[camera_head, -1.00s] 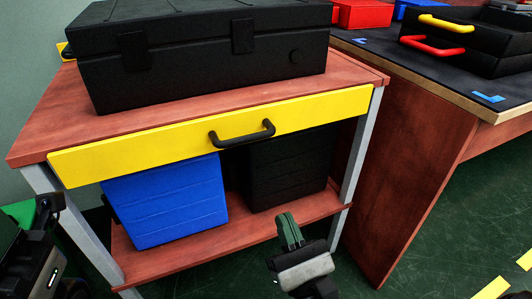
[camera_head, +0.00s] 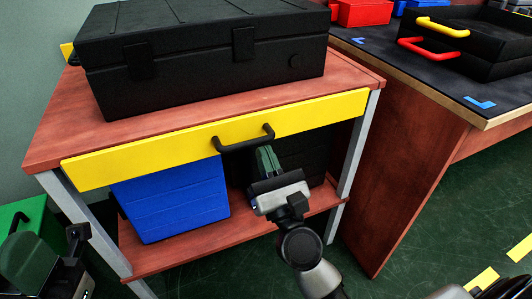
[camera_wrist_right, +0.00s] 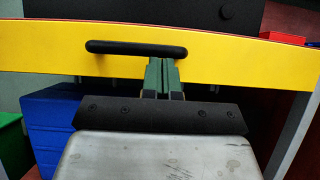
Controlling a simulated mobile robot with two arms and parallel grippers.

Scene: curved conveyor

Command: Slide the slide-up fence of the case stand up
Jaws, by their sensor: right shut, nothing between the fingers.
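The slide-up fence is a yellow board (camera_head: 320,110) along the front edge of the wooden case stand (camera_head: 50,140), with a black bar handle (camera_head: 243,140) at its middle. It also shows in the right wrist view (camera_wrist_right: 240,60). My right gripper (camera_head: 265,158) is just below the handle's right part, its green fingers shut with nothing between them. In the right wrist view the fingertips (camera_wrist_right: 162,68) show just under the handle (camera_wrist_right: 135,48); whether they touch it I cannot tell. My left gripper (camera_head: 30,240) is at the lower left, partly cut off; its jaw state is unclear.
A closed black case (camera_head: 200,60) lies on the stand top. A blue bin (camera_head: 170,200) and a black bin (camera_head: 310,155) sit on the lower shelf (camera_head: 200,250). A table with black trays (camera_head: 460,55) stands at right. A green box (camera_head: 30,205) is at left.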

